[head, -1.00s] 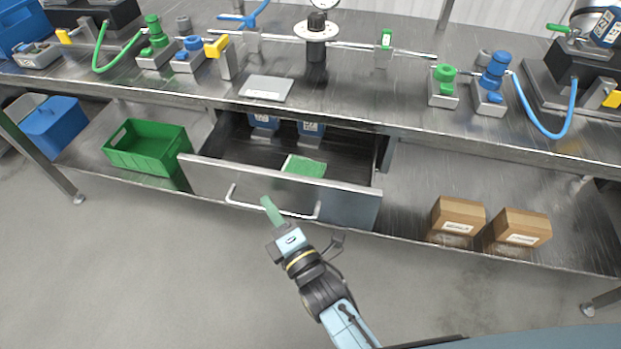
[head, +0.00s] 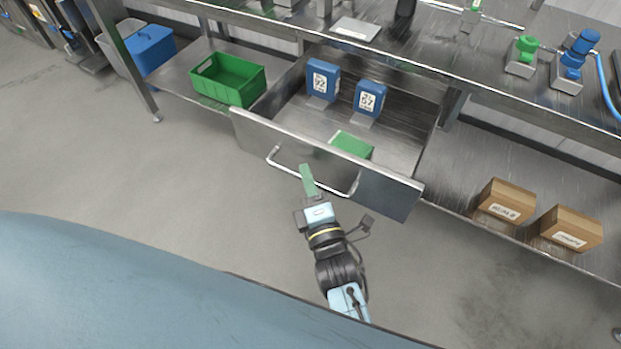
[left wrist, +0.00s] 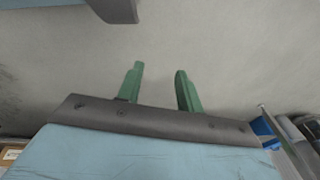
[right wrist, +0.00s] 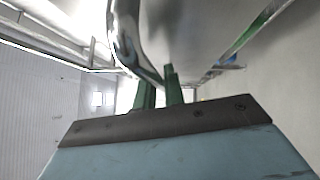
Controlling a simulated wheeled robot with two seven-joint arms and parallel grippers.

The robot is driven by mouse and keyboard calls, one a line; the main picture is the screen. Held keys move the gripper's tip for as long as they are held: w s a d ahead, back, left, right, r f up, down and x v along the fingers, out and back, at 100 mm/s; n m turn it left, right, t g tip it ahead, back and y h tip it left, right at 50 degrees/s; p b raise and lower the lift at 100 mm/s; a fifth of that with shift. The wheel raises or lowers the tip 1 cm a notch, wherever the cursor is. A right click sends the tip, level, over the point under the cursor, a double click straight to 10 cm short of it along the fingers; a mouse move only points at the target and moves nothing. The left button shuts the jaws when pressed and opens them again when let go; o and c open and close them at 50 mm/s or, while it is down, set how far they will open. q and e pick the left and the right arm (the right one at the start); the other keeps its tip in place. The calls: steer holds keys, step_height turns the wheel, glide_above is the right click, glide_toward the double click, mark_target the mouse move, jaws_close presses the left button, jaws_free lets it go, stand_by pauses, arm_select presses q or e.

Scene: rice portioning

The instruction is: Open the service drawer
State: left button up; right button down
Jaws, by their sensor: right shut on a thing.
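The service drawer (head: 385,192) is pulled out from under the steel bench in the head view. Its front carries a bar handle (head: 279,161). My right gripper (head: 306,172) is at the middle of the handle and shut on it. In the right wrist view the handle (right wrist: 125,40) curves down to the green fingers of my right gripper (right wrist: 160,85). Inside the drawer are two blue labelled containers (head: 323,78) (head: 370,97) and a green item (head: 352,145). My left gripper (left wrist: 158,85) shows only in the left wrist view, its fingers apart and empty above the grey floor.
A green crate (head: 228,80) and a blue bin (head: 151,46) stand left of the drawer. Two cardboard boxes (head: 505,201) (head: 571,230) sit on the lower shelf at the right. The floor (head: 150,180) in front of the drawer is clear.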

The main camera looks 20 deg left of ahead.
steer(key=shift+w, duration=0.1)
steer(key=c, duration=1.5)
jaws_free()
arm_select(q)
steer(key=shift+w, duration=0.25)
